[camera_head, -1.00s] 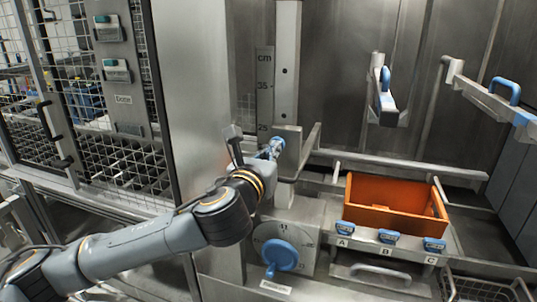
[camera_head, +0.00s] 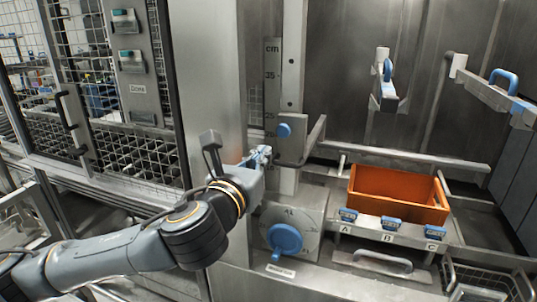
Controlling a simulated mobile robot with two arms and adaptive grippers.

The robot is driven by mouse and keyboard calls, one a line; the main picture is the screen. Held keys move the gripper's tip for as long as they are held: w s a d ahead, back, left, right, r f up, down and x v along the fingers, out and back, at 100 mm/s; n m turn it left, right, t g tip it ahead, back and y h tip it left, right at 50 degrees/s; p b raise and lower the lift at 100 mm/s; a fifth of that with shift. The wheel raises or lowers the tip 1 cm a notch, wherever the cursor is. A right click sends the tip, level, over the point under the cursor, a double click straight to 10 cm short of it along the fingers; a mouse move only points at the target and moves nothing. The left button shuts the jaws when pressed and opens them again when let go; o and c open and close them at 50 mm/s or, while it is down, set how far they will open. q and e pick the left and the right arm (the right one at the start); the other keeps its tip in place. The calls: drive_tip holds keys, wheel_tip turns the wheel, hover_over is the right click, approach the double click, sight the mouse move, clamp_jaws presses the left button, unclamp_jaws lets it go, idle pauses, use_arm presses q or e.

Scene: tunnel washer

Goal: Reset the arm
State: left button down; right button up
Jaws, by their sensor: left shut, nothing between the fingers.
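My left arm comes in from the lower left. Its gripper (camera_head: 263,154) is shut and empty, in front of the steel post with the cm scale (camera_head: 272,90). A round blue knob (camera_head: 284,130) on a steel bracket shows just right of and above the gripper, apart from it in the picture. A large blue dial knob (camera_head: 285,240) on a plate sits below the gripper. My right gripper is not in view.
An orange bin (camera_head: 398,194) sits in the washer's tray behind blue clips marked A, B and C. A blue-handled lever (camera_head: 387,82) and a rail with a blue handle (camera_head: 504,80) stand above. A mesh door (camera_head: 128,150) is at left, a wire basket (camera_head: 487,281) at lower right.

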use_arm(q)
drive_tip(key=s+a+f+n+g+y, duration=0.1)
drive_tip(key=s+a+f+n+g, duration=0.1)
drive_tip(key=s+f+n, duration=0.4)
drive_tip(key=s+a+f+n+g+y, duration=0.1)
drive_tip(key=s+a+f+n+g, duration=0.1)
drive_tip(key=f+n, duration=0.8)
drive_tip(key=s+a+f+n+g+y, duration=0.1)
drive_tip(key=s+a+f+n+g, duration=0.1)
drive_tip(key=s+f+n, duration=0.5)
drive_tip(key=s+a+f+n+g+y, duration=0.1)
drive_tip(key=s+a+f+n+g, duration=0.3)
drive_tip(key=s+a+f+n, duration=0.45)
drive_tip(key=s+a+f+n+g+y, duration=0.1)
drive_tip(key=s+a+f+n+g, duration=0.4)
drive_tip(key=s+f, duration=0.6)
wheel_tip(320, 180, down, 27)
drive_tip(key=w+d+b, duration=0.1)
drive_tip(key=d, duration=0.1)
drive_tip(key=s+a+f+g, duration=0.1)
drive_tip(key=s+a+f, duration=0.2)
drive_tip(key=s+f, duration=1.3)
drive_tip(key=shift+s+f+n+y+b, duration=0.3)
drive_tip(key=shift+s+f+n, duration=0.1)
drive_tip(key=shift+f, duration=0.2)
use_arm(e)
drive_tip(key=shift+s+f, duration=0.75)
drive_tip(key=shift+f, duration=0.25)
